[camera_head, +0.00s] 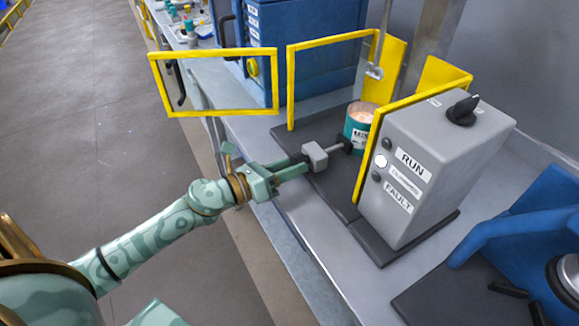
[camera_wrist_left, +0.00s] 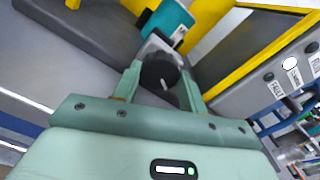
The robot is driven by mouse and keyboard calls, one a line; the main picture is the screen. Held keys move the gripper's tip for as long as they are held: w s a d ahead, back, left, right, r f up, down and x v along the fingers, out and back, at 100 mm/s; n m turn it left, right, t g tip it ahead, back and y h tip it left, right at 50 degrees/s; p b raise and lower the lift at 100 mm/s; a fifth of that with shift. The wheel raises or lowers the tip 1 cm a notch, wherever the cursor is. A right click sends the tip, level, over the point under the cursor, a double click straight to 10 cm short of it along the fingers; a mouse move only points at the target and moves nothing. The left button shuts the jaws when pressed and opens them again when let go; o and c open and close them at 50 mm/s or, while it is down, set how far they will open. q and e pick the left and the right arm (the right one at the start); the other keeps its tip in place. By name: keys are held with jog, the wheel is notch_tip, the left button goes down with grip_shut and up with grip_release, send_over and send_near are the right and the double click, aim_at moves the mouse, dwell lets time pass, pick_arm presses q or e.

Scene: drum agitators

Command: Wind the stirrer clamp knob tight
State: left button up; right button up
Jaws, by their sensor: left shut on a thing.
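The clamp is a grey block (camera_head: 315,155) with a short rod running to a dark pad beside a teal can (camera_head: 357,126). The can has a white label and pale contents. My left gripper (camera_head: 291,171) reaches the near side of the clamp block. In the left wrist view the black round knob (camera_wrist_left: 160,72) with a pale mark sits between the fingers of my left gripper (camera_wrist_left: 163,82), which is shut on it. In the head view the fingers mostly hide the knob. My right gripper is not in view.
A grey control box (camera_head: 438,168) with RUN and FAULT labels and a black dial stands right of the can. Yellow guard frames (camera_head: 290,90) surround the can's station, and a yellow-framed gate (camera_head: 213,112) stands out over the aisle. A blue machine (camera_head: 525,225) stands at right.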

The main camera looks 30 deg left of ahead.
pick_arm(q)
jog(key=shift+f, duration=0.2)
jog(key=o, duration=0.7)
jog(key=shift+o, duration=1.4)
jog(key=shift+r, duration=0.1)
jog(key=shift+s+a, duration=0.1)
jog(key=b+v, duration=0.1)
jog(key=v, duration=1.5)
